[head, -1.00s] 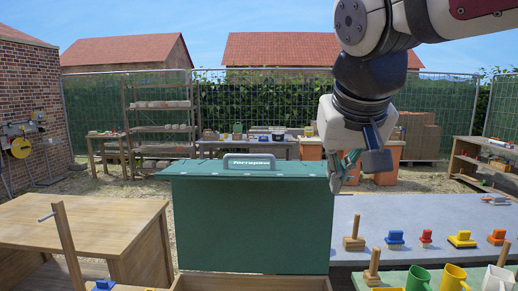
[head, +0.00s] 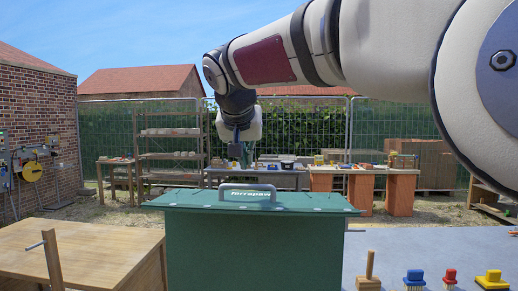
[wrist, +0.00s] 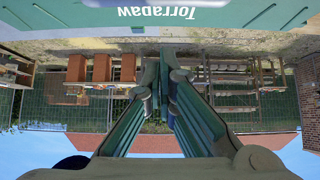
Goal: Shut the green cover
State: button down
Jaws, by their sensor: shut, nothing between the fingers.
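A wooden bench (head: 75,245) stands at the left with an upright post. A grey table (head: 440,250) at the right holds a wooden peg block (head: 369,275) and several coloured blocks. Shelves (head: 170,150) and a fence stand farther back. Open ground lies behind the cover.

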aim_at(246, 200)
jog(key=x, duration=0.5)
jog(key=shift+f+p, duration=0.1)
jog(key=shift+p, duration=0.2)
jog(key=s, duration=0.3)
jog(key=shift+p, duration=0.35)
jog(key=shift+s, duration=0.55)
jog(key=shift+s+a+f, duration=0.1)
jog(key=shift+f, duration=0.05)
